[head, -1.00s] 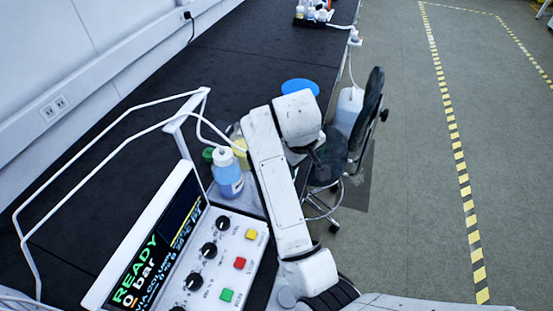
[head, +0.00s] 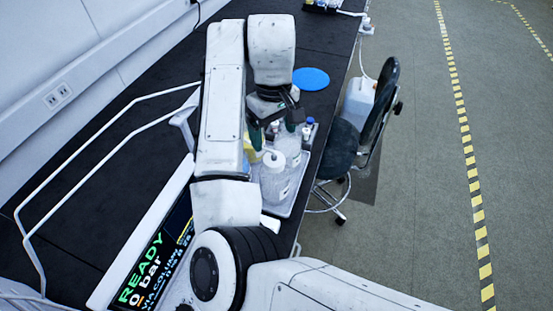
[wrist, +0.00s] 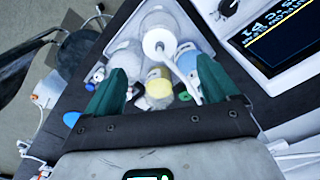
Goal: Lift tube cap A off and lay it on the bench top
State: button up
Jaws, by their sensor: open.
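A white cap with a spout-like tube (wrist: 158,43) tops a clear bottle in the wrist view; it also shows in the head view (head: 272,158). I see no label marking any cap as A. My gripper (wrist: 162,68) is open and empty, its green fingers pointing down over the bottle group; it also shows in the head view (head: 277,128). The dark bench top (head: 100,135) runs along the wall.
The bottles stand on a pale tray (head: 302,183) near the bench edge. A small blue-capped vial (wrist: 98,75) stands beside them. A blue disc (head: 311,78) lies beyond. The READY display (head: 155,265) and a white rail frame (head: 80,165) flank the arm. A chair (head: 370,120) stands by the bench.

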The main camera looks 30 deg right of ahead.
aim_at(273, 154)
jog(key=f+p, duration=0.1)
jog(key=f, duration=0.8)
jog(key=shift+w, duration=0.2)
jog(key=shift+c, duration=0.3)
jog(key=c, duration=1.1)
jog(key=shift+r, duration=0.1)
jog(key=shift+r, duration=0.5)
jog(key=shift+s+d+r+p, duration=0.55)
jog(key=shift+s+r+p, duration=0.45)
jog(key=shift+s+r, duration=1.5)
jog(key=shift+s+d+r+p, duration=0.5)
jog(key=shift+s+r+p, duration=0.55)
jog(key=shift+s+r, duration=1.4)
jog(key=shift+s+d+r+p, duration=0.55)
jog(key=shift+s+r+p, duration=0.45)
jog(key=shift+s+r, duration=1.45)
